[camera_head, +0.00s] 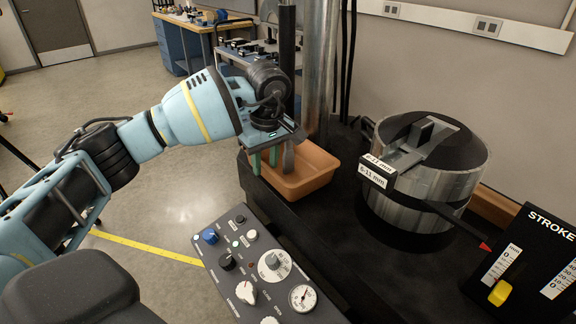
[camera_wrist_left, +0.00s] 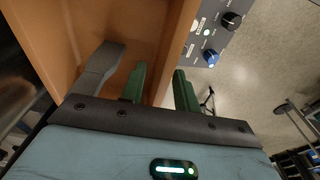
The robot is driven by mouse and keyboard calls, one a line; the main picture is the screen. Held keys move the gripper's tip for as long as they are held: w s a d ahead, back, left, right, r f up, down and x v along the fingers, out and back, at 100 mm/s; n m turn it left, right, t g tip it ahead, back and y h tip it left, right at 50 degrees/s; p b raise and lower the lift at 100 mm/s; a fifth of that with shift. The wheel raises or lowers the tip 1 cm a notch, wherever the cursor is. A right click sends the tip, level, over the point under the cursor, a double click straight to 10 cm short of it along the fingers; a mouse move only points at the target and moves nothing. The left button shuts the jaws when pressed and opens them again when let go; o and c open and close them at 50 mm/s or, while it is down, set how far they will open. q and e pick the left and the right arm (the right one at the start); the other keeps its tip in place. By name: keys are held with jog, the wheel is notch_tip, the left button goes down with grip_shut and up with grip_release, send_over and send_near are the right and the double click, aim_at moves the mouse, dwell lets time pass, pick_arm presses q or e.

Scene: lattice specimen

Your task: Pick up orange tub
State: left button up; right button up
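The orange tub (camera_head: 313,181) stands on the black machine base, left of the metal cylinder. Its brown-orange inside also shows in the left wrist view (camera_wrist_left: 150,25). My left gripper (camera_head: 265,160) is over the tub's left side, its green fingers pointing down. In the left wrist view the fingers (camera_wrist_left: 160,88) stand apart with the tub's wall between them, one inside and one outside. I cannot tell whether either finger touches the wall. A grey flat piece (camera_wrist_left: 97,68) shows beside the inner finger; what it belongs to is unclear. My right gripper is not in view.
A control panel (camera_head: 237,254) with knobs and a gauge stands in front of the tub. A large metal cylinder (camera_head: 408,207) is to its right, and a vertical steel column (camera_head: 318,70) rises behind it. A STROKE board (camera_head: 535,250) is at far right.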

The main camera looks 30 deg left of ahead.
pick_arm(q)
jog(key=shift+f, duration=0.5)
grip_shut()
jog(key=shift+r, duration=0.1)
jog(key=shift+r, duration=1.4)
jog(key=shift+s+r, duration=0.2)
jog(key=shift+r, duration=0.05)
jog(key=s+d, duration=0.2)
jog(key=s, duration=0.5)
jog(key=s+d+r+b, duration=0.1)
jog(key=s+d, duration=0.1)
jog(key=s, duration=0.5)
jog(key=shift+s+d+r, duration=0.3)
jog(key=shift+s+d, duration=0.05)
jog(key=shift+s, duration=0.05)
